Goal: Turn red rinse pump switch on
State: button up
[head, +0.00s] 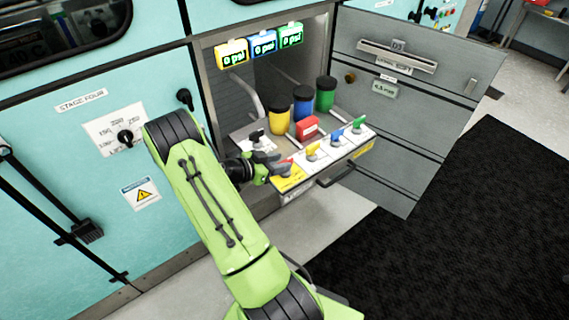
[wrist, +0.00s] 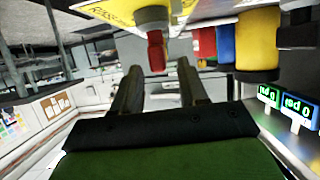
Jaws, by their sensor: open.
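The red switch (head: 286,166) is on the white front strip of the pulled-out pump tray (head: 336,158), at its left end. My gripper (head: 268,165) is beside it at the tray's left front corner and partly covers that area in the head view. In the wrist view the red switch handle (wrist: 156,52) hangs from a pale round base (wrist: 153,16), in line with the gap between my two open fingers (wrist: 158,78). No finger visibly touches the handle. I cannot tell how deep it lies between the fingertips.
Yellow (head: 313,151), blue (head: 337,137) and green (head: 359,123) switches follow to the right. A black knob (head: 257,137), a red box (head: 307,127) and colored canisters (head: 279,121) stand behind. Three gauges (head: 263,44) hang above. The open door (head: 400,110) bounds the right.

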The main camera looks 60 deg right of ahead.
aim_at(284, 161)
jog(key=shift+x, duration=1.55)
jog(key=shift+c, duration=0.4)
grip_shut()
